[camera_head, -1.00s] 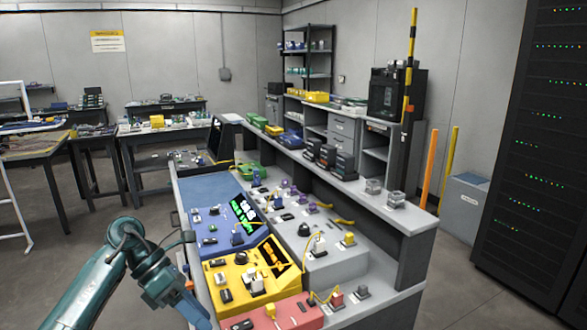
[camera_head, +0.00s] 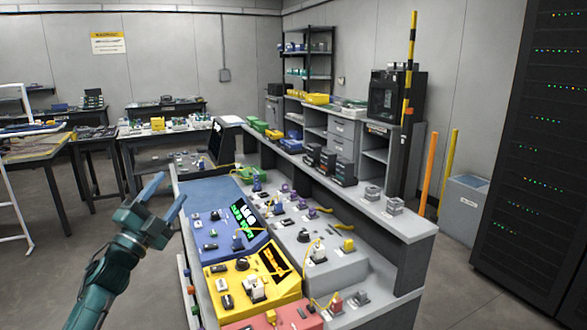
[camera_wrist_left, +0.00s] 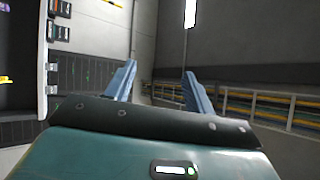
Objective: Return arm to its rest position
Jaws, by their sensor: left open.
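My left arm comes in from the lower left in the head view. Its left gripper (camera_head: 165,199) is raised and points up and to the right, beside the left edge of the workbench. Its two blue-grey fingers are spread apart, with nothing between them. In the left wrist view the gripper (camera_wrist_left: 160,85) also shows both fingers apart and empty, with the wall and a cable rack beyond. My right gripper is not in view.
The workbench (camera_head: 207,191) carries a blue console (camera_head: 210,233), a yellow console (camera_head: 230,287), a red one (camera_head: 285,318) and a grey one (camera_head: 325,270). Open floor (camera_head: 50,270) lies left of the bench. A black server rack (camera_head: 530,150) stands at the right.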

